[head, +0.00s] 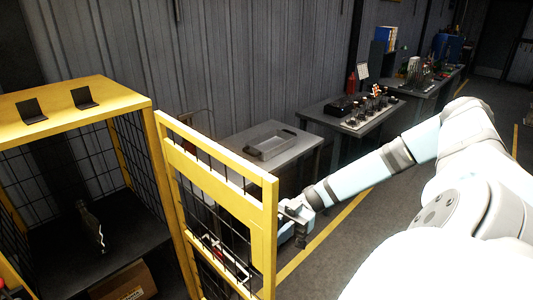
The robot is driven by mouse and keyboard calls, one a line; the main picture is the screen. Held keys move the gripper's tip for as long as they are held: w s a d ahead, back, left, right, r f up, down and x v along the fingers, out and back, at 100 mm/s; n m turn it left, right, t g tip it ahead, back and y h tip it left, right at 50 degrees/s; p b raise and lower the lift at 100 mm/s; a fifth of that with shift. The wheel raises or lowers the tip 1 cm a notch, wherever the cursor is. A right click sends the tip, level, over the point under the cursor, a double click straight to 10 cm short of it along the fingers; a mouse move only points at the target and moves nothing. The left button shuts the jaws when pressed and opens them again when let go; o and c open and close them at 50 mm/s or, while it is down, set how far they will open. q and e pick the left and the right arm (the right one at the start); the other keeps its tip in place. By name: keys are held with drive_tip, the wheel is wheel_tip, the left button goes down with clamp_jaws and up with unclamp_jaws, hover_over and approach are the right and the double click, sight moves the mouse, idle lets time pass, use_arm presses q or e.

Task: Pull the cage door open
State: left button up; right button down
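The yellow cage door (222,187), a frame with black mesh, stands swung out from the yellow cage (75,100) at the left. The cage front is open and its dark inside shows. My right arm reaches in from the right. My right gripper (297,214) is at the door's free outer edge, partly hidden by the door frame. It is close to or touching the edge. I cannot tell whether its fingers are closed on anything. My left gripper is not in view.
A dark bottle-like object (91,227) stands inside the cage, with a cardboard box (125,283) below. A grey table with a tray (270,143) is behind the door. Benches with tools (365,106) line the wall. The floor beside a yellow line (328,237) looks clear.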

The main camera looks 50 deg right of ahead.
drive_tip(key=shift+d, duration=0.1)
drive_tip(key=c, duration=1.1)
unclamp_jaws()
drive_tip(key=shift+d, duration=0.15)
drive_tip(key=s+d+b, duration=0.1)
drive_tip(key=d+b, duration=0.2)
drive_tip(key=d, duration=1)
drive_tip(key=shift+d+b, duration=0.25)
drive_tip(key=shift+b, duration=0.05)
